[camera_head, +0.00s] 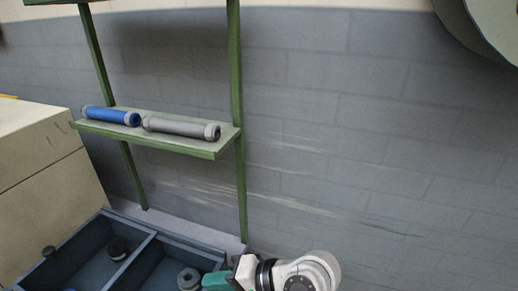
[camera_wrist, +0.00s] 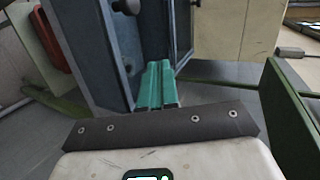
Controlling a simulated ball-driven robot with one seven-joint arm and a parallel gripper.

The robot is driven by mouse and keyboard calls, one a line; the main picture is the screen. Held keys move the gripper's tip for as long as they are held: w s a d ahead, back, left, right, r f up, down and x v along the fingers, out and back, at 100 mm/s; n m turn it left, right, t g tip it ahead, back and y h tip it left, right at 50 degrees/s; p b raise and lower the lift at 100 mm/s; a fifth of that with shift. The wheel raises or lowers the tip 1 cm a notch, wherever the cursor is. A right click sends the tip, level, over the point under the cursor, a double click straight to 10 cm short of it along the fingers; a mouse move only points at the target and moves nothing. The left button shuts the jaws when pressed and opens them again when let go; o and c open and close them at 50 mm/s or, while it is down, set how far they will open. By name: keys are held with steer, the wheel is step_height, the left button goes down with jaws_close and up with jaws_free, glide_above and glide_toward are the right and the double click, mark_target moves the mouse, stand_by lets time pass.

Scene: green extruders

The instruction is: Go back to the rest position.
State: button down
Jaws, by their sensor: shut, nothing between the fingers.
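My gripper (camera_wrist: 160,72) shows in the wrist view with its two teal fingers side by side, shut and empty. In the head view my gripper (camera_head: 210,281) is at the bottom edge, beside the grey-blue divided bin (camera_head: 158,235), partly cut off by the frame. The bin also shows in the wrist view (camera_wrist: 85,45), beyond the fingers. My white wrist and forearm come in from the lower right.
A green rack's shelf (camera_head: 160,140) holds a blue roller (camera_head: 108,115) and a grey roller (camera_head: 178,128). Dark round parts (camera_head: 118,248) lie in the bin. A cream cabinet (camera_head: 45,160) stands at left. The grey brick wall (camera_head: 370,130) is bare at right.

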steer(key=s+d+f+t+h, duration=0.1)
steer(key=s+d+f+h, duration=0.5)
steer(key=d, duration=0.5)
steer(key=s+d+f+h, duration=0.2)
steer(key=s+d+f, duration=0.2)
steer(key=d+f, duration=0.5)
steer(key=s+d+f+n+g+h, duration=0.1)
steer(key=s+d+h, duration=0.4)
steer(key=s+d, duration=1)
steer(key=shift+s+d+f+n+g, duration=0.15)
steer(key=shift+s+d+n+g, duration=0.2)
steer(key=shift+g, duration=0.35)
steer(key=shift+a, duration=0.15)
